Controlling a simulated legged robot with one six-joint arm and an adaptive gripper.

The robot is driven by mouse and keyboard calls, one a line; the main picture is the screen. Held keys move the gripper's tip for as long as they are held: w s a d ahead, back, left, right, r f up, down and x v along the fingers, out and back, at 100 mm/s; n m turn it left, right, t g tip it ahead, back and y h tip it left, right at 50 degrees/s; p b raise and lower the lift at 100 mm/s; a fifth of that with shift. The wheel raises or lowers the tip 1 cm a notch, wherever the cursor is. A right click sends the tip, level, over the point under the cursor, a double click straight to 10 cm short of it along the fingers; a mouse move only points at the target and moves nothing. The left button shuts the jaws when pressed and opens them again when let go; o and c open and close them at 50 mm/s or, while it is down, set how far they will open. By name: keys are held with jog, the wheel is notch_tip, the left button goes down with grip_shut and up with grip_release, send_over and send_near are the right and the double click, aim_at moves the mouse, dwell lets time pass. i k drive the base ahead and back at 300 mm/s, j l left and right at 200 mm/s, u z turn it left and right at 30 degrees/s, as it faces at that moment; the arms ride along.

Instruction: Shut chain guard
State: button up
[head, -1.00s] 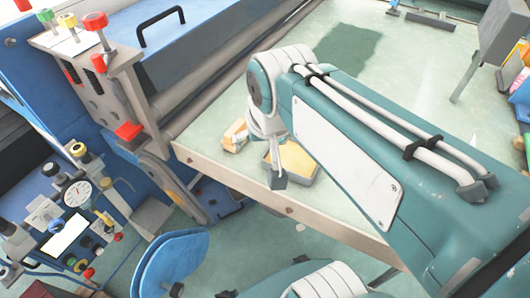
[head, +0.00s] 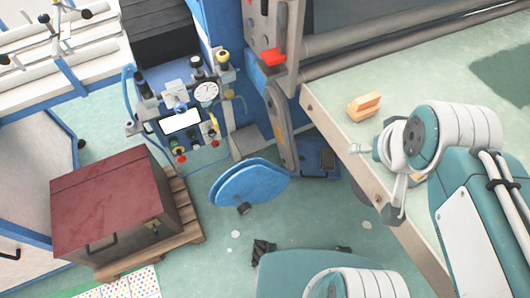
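I cannot say for sure which part is the chain guard. A blue machine with a grey upright (head: 283,130) and a red block (head: 272,57) stands at top centre, left of the table. A round blue double disc (head: 248,186) shows below it, over the floor. My gripper (head: 388,180) is at the end of my teal and white arm at right, over the table's near edge. It is small and partly covered by my wrist, so its opening is unclear. I see nothing held in it. It is apart from the blue machine and the disc.
A control panel (head: 184,122) with a gauge and knobs is left of the upright. A dark red box (head: 118,207) stands on a wooden pallet (head: 187,222) at left. A wooden block (head: 364,106) lies on the pale table (head: 335,95).

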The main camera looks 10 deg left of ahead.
aim_at(263, 181)
jog(key=k+j+u, duration=0.1)
jog(key=j+u, duration=0.5)
jog(key=k+j, duration=0.15)
jog(key=j, duration=0.25)
jog(key=k+j+z, duration=0.15)
jog(key=j, duration=0.25)
jog(key=k+j, duration=0.1)
jog(key=j, duration=0.3)
